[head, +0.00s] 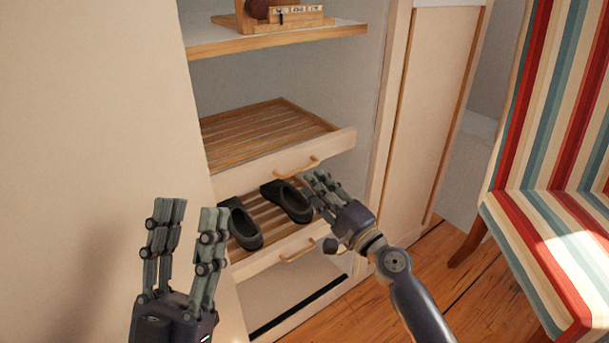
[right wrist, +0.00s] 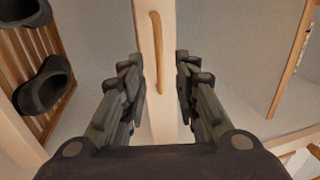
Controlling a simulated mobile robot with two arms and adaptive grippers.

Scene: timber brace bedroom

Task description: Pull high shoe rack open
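The high shoe rack (head: 262,128) is a slatted wooden tray with a pale front board, inside the cabinet. Its wooden bar handle (head: 297,168) is on the front board and also shows in the right wrist view (right wrist: 156,50). My right gripper (head: 318,183) is just below and right of this handle. In the right wrist view its fingers (right wrist: 157,85) are apart, on either side of the front board and handle in the picture; contact cannot be told. My left gripper (head: 187,220) is open and empty, in front of the cabinet's left side.
A lower slatted rack (head: 272,222) holds dark shoes (head: 288,200) and has its own handle (head: 298,250). A fixed shelf (head: 275,38) with wooden items is above. A striped chair (head: 550,190) stands at right. Wooden floor (head: 440,285) is clear between chair and cabinet.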

